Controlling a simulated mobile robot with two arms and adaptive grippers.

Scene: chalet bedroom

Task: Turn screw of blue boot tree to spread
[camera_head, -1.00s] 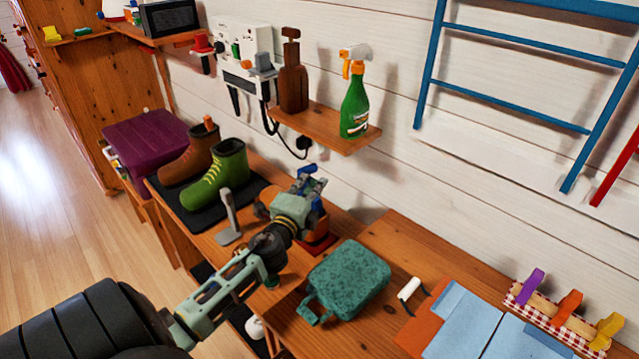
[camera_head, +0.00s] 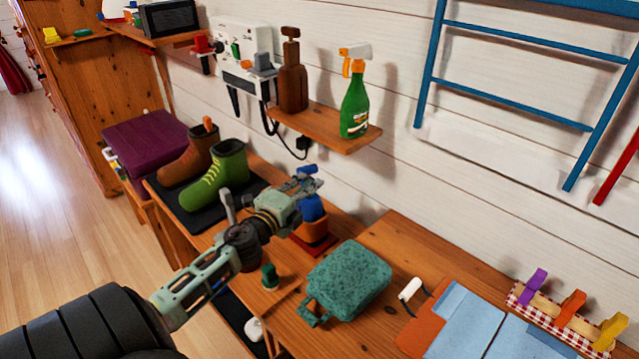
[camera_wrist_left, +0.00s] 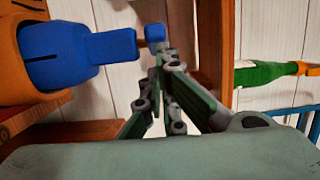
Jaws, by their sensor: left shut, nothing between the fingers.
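The blue boot tree (camera_head: 312,208) stands in an orange boot (camera_head: 317,230) on a red mat; my left gripper partly covers it in the head view. In the left wrist view, its blue body (camera_wrist_left: 60,55) lies sideways in the picture, with a narrower blue neck and a small blue end piece (camera_wrist_left: 155,33). My left gripper (camera_head: 310,184) is beside the boot tree's top. Its fingertips (camera_wrist_left: 161,57) are shut and empty, close to the end piece; I cannot tell whether they touch. My right gripper is not in view.
Green and brown boots (camera_head: 218,175) stand on a dark mat at left. A teal bag (camera_head: 348,280) and a small green object (camera_head: 269,277) are in front.

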